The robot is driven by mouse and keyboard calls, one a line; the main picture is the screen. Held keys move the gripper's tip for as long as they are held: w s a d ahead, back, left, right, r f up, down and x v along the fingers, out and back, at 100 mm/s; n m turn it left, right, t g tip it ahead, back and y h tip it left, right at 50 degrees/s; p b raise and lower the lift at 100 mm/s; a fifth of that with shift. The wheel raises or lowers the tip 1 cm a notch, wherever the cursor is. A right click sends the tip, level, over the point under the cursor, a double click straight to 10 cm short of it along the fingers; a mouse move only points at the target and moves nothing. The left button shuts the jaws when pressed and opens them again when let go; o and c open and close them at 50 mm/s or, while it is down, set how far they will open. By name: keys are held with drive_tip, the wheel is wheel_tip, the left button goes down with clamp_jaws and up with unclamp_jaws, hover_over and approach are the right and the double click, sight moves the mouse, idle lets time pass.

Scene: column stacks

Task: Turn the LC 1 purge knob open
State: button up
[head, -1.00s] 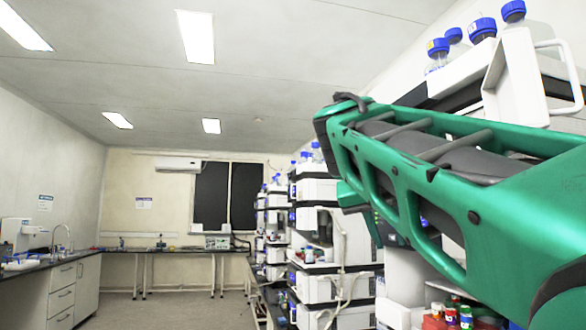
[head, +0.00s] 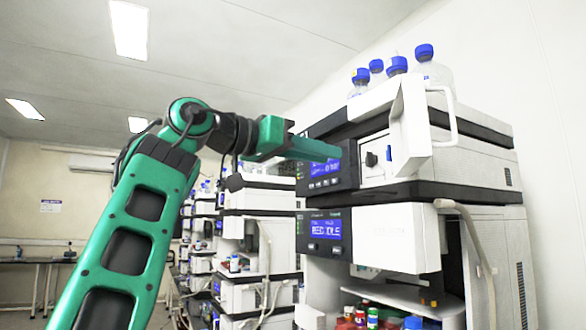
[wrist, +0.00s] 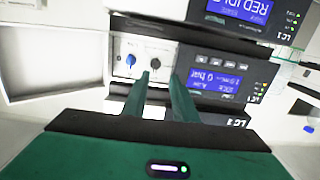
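On the pump module labelled LC 1, a black round knob (wrist: 156,63) and a blue knob (wrist: 131,60) sit on a pale panel beside the display. In the head view the black knob (head: 371,159) is left of the blue one (head: 389,154); I cannot read which is the purge knob. My gripper (wrist: 160,77) is open and empty, its two green fingers apart and pointing at the panel, with the black knob showing between and beyond the tips. In the head view my gripper (head: 335,150) reaches across the display, left of the knob; contact is not visible.
The module's white door (head: 410,125) stands open to the right of the knobs. Blue-capped bottles (head: 397,66) stand on top. A lower module (head: 395,236) has its own display. Several small bottles (head: 373,318) stand below. More stacks line the left.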

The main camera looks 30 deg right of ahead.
sight(366, 158)
drive_tip(key=shift+m+g, duration=0.3)
drive_tip(key=shift+g, duration=0.2)
drive_tip(key=d, duration=1)
drive_tip(key=shift+r, duration=0.25)
drive_tip(key=shift+a, duration=0.1)
clamp_jaws()
